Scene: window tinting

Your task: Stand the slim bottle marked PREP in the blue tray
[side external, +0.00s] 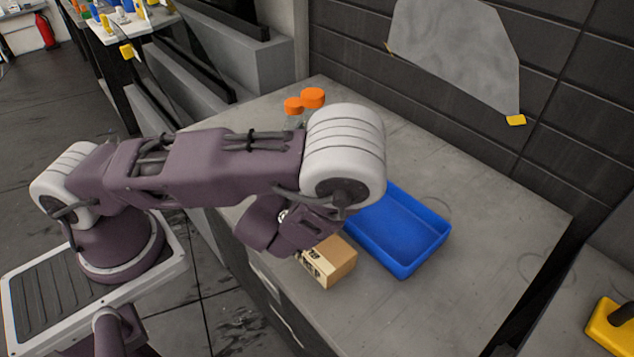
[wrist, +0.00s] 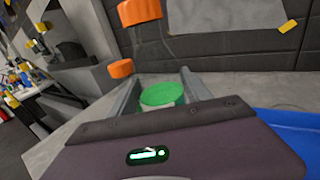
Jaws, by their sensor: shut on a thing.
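The blue tray (side external: 437,248) lies on the grey counter to the right of my arm in the side view, and I see no bottle in its visible part. Its blue edge also shows at the right of the wrist view (wrist: 295,122). My gripper (wrist: 160,82) is shut on a green-capped bottle (wrist: 162,95), with one finger on each side of the cap. The bottle's body and any PREP mark are hidden below the cap. In the side view my arm hides the fingers and the held bottle.
Two orange-capped clear bottles, a taller one (wrist: 138,12) and a shorter one (wrist: 121,69), stand beyond my gripper. A cardboard box (side external: 330,262) sits close to the tray's near left side. The counter right of the tray is clear. A dark panelled wall stands behind.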

